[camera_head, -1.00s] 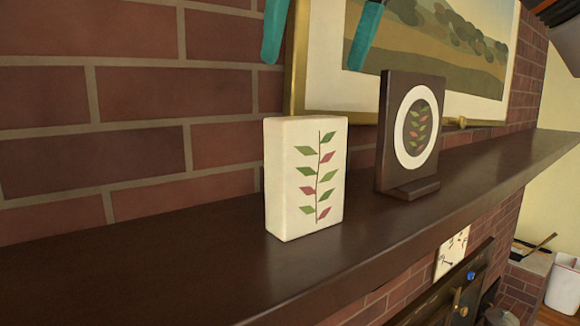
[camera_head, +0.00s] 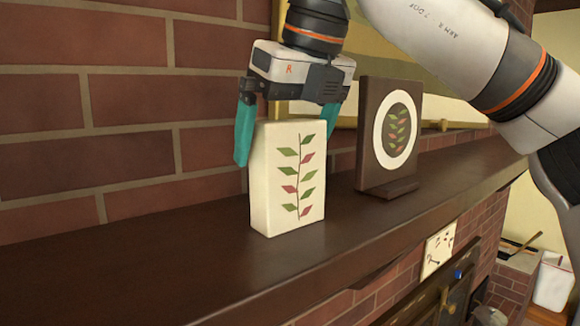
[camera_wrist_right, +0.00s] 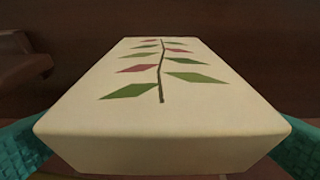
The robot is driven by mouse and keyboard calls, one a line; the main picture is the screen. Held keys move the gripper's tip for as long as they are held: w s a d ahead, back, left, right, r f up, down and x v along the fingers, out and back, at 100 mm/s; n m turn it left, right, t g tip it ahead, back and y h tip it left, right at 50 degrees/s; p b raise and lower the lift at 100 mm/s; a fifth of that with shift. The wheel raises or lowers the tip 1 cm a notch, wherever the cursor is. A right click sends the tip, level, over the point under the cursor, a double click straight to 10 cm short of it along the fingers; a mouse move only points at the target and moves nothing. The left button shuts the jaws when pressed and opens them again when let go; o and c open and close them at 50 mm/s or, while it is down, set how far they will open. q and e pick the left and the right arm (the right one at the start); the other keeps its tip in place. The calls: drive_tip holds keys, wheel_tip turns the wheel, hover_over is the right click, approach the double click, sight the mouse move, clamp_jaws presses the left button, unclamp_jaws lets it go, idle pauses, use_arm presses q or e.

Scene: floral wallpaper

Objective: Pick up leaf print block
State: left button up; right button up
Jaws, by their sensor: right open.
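The leaf print block (camera_head: 285,182) is a cream upright block with a stem of green and red leaves on its front. It stands on the dark wooden mantel shelf. My right gripper (camera_head: 286,135) is above it and pointing down, with one teal finger at each side of its upper part. The fingers are open, and I cannot tell whether they touch it. In the right wrist view the block (camera_wrist_right: 165,100) fills the middle, with a teal finger at each lower corner. My left gripper is not in view.
A dark plaque with a white ring and leaf design (camera_head: 390,135) stands on the shelf (camera_head: 130,275) just right of the block. A brick wall (camera_head: 120,100) and a framed picture (camera_head: 460,60) are close behind. The shelf left of the block is clear.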

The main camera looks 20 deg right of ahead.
drive_tip(key=shift+w+f, duration=0.1)
drive_tip(key=shift+w, duration=0.1)
drive_tip(key=shift+s, duration=0.1)
drive_tip(key=c, duration=1.1)
drive_tip(key=shift+o, duration=0.2)
wheel_tip(320, 180, up, 10)
drive_tip(key=shift+a+f+p, duration=0.1)
drive_tip(key=shift+a+p, duration=0.05)
drive_tip(key=shift+p, duration=0.3)
drive_tip(key=shift+r, duration=0.2)
